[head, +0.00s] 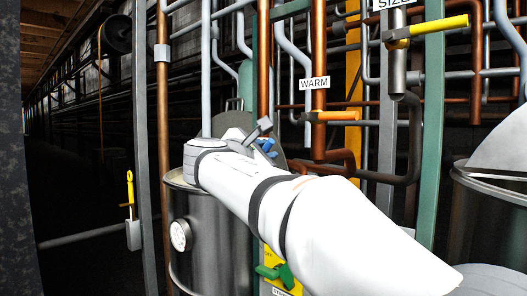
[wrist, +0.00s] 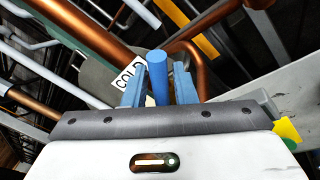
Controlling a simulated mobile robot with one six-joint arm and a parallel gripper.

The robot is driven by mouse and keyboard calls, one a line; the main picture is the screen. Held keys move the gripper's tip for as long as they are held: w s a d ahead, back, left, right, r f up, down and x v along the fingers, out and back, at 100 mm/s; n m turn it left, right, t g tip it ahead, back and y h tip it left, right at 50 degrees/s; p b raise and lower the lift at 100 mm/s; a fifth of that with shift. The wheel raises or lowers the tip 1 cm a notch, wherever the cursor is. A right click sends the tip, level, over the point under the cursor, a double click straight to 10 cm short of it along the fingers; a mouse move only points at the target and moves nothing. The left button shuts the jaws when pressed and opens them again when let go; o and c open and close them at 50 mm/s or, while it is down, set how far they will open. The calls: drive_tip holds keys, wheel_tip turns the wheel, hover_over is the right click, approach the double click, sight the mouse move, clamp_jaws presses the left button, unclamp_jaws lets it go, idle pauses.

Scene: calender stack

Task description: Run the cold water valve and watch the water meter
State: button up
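The cold water valve's blue handle (wrist: 158,78) lies between the two blue fingers of my gripper (wrist: 160,88) in the wrist view. Any gap beside the handle is very narrow, and I cannot tell whether the fingers press on it. A white label (wrist: 128,75) reading "COLD" is just left of it. In the head view my gripper (head: 264,146) is at the pipes beyond my white arm, with blue parts at its tip. The arm hides most of the valve. A round white dial (head: 180,235) faces out from a metal drum; its reading is too small to make out, and I cannot tell whether it is the water meter.
An orange-handled valve (head: 335,116) sits under the "WARM" label (head: 314,83). A yellow-handled valve (head: 430,29) is at upper right, and a green handle (head: 275,273) is low down. Metal drums stand left (head: 210,250) and right (head: 490,215). Pipes and posts crowd the gripper.

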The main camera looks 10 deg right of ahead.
clamp_jaws()
drive_tip(key=shift+f+b, duration=0.2)
drive_tip(key=shift+b, duration=0.2)
